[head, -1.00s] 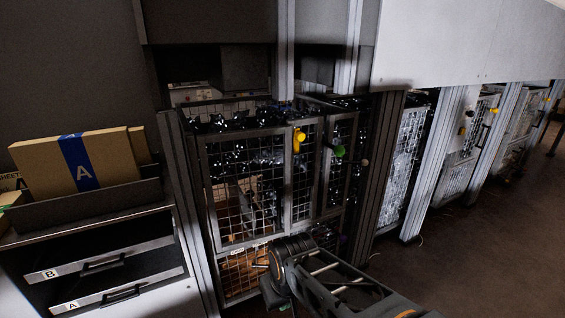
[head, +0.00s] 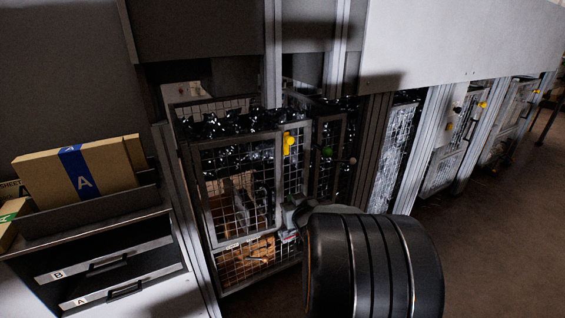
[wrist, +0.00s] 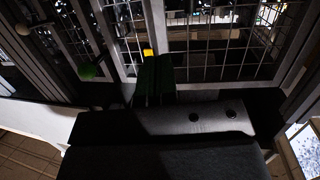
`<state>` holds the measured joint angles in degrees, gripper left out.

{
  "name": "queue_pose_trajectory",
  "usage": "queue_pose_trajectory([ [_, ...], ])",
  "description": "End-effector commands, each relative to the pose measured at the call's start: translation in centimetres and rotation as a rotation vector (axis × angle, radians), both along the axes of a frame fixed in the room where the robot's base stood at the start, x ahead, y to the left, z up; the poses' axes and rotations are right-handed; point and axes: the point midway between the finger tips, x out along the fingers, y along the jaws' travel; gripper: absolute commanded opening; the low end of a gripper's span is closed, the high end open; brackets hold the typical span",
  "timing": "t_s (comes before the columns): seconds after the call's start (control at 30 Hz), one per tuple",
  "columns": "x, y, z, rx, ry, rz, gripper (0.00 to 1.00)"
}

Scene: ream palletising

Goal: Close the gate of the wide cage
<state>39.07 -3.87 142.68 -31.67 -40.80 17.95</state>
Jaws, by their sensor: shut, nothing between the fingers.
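The wide cage's gate (head: 280,185) is a grey-framed wire-mesh panel in the middle of the head view, with a yellow handle (head: 289,143) near its upper right. Its lower right part is hidden by my arm, and I cannot tell whether it sits flush with the cage. The yellow handle also shows in the wrist view (wrist: 148,52), just beyond my fingertips. My gripper (wrist: 154,60) is shut and empty, pointing at the mesh. I cannot tell whether it touches the gate. In the head view my large black arm link mostly hides it.
A drawer cabinet (head: 110,265) with cartons (head: 110,172) stands left. Open floor (head: 490,235) lies right.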

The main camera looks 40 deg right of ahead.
Motion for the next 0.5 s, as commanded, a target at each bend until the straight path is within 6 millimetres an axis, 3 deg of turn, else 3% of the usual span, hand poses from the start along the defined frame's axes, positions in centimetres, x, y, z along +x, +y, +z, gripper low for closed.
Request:
queue_pose_trajectory([
  [0.1, -0.6, -1.3, 1.6, -0.007, -0.104, 0.024, 0.00],
  [0.27, -0.9, -2.0, 2.6, -0.011, -0.186, 0.053, 0.00],
  [0.5, 1.5, -2.6, 2.6, -0.013, -0.211, 0.068, 0.00],
])
